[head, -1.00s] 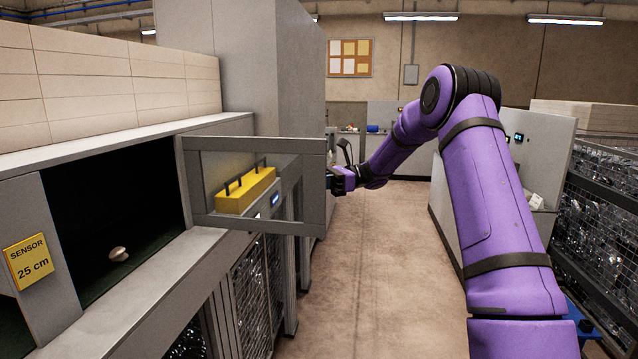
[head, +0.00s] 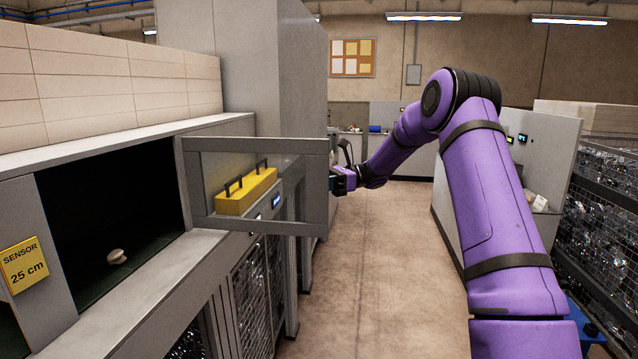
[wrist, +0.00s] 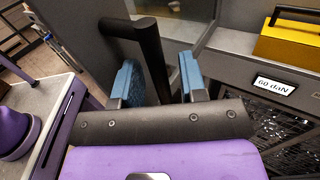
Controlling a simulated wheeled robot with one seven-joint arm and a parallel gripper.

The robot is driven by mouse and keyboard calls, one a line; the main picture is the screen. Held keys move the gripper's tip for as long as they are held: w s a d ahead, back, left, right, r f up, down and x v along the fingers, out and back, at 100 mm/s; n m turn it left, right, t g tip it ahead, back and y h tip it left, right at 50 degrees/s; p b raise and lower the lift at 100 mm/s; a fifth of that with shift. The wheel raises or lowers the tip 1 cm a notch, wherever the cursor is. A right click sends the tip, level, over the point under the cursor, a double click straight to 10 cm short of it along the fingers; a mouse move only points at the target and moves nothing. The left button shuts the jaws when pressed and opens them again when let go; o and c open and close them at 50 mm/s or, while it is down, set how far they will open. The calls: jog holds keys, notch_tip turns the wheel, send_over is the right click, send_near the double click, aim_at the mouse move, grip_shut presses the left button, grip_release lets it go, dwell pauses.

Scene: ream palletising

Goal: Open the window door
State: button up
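The window door (head: 200,222), a grey frame with a clear pane, stands swung out from the dark opening (head: 110,215) in the left bench. It also shows in the wrist view (wrist: 228,42). My gripper (head: 340,181) is at the door's outer edge in the head view. In the wrist view, the black bar handle (wrist: 150,45) passes between the two blue fingers of my gripper (wrist: 160,65). The fingers are apart, with a visible gap between the handle and the right finger. Whether the left finger touches the handle is unclear.
A pale object (head: 117,257) lies inside the opening. A yellow block with black handles (head: 245,192) shows through the pane. A tall grey cabinet (head: 285,75) stands behind the door. Wire cages (head: 605,220) line the right. The floor aisle (head: 365,270) is clear.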

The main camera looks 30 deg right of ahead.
jog(key=d, duration=1)
jog(key=shift+d, duration=0.4)
jog(key=shift+s, duration=0.1)
